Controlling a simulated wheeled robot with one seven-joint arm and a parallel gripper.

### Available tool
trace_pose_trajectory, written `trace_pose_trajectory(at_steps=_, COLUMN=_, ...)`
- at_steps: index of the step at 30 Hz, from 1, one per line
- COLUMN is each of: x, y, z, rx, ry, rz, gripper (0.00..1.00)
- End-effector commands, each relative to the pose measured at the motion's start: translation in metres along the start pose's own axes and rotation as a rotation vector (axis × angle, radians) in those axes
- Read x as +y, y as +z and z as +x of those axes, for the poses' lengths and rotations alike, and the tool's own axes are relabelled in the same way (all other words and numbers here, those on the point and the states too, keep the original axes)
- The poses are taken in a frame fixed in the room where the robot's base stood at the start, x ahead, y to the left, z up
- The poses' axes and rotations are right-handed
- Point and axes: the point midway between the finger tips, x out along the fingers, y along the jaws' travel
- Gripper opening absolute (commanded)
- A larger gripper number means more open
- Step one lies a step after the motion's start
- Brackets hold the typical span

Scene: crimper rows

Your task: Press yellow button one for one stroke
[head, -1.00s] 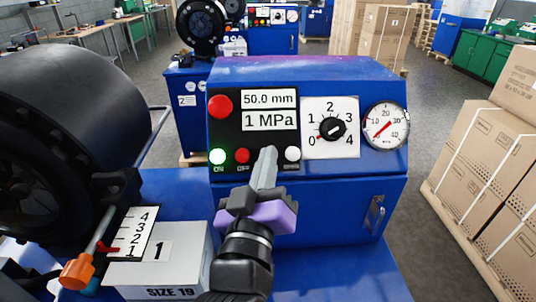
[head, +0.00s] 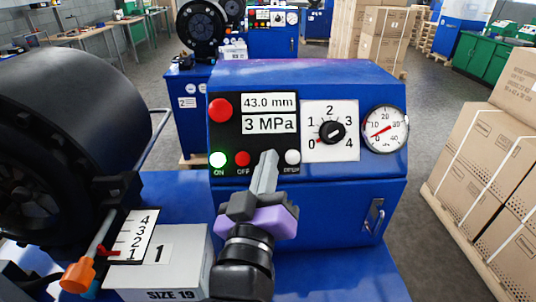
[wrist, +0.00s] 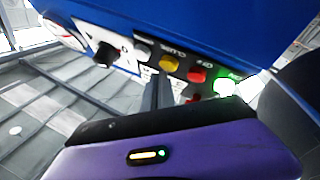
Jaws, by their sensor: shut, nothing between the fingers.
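The blue crimper's control panel (head: 226,136) stands ahead of me. My gripper (head: 268,156) is shut and empty, its fingertips at the button row between red OFF (head: 243,159) and white OPEN (head: 292,157). In the head view the fingers hide the yellow button. In the wrist view the yellow button (wrist: 169,63) shows, labelled CLOSE, just beyond the fingertips (wrist: 160,82); I cannot see the contact itself. The green ON button (head: 218,160) is lit. The displays read 43.0 mm (head: 269,102) and 3 MPa (head: 270,124).
A dial (head: 332,131) and a round gauge (head: 385,129) are right of the displays. A large red button (head: 220,110) is above the row. The black crimping head (head: 60,150) and a grey box (head: 185,260) marked 1 stand left. Cartons (head: 490,190) stand right.

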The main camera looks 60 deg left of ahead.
Motion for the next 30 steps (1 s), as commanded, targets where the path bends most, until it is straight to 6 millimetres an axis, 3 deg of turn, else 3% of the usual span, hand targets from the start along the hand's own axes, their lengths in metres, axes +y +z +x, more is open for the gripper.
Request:
trace_pose_trajectory(at_steps=16, x=0.006, y=-0.008, z=-0.008, rx=0.001, ry=0.000, rz=0.000, gripper=0.00)
trace_pose_trajectory(at_steps=30, x=0.028, y=-0.028, z=-0.036, rx=0.000, ry=0.000, rz=0.000, gripper=0.00)
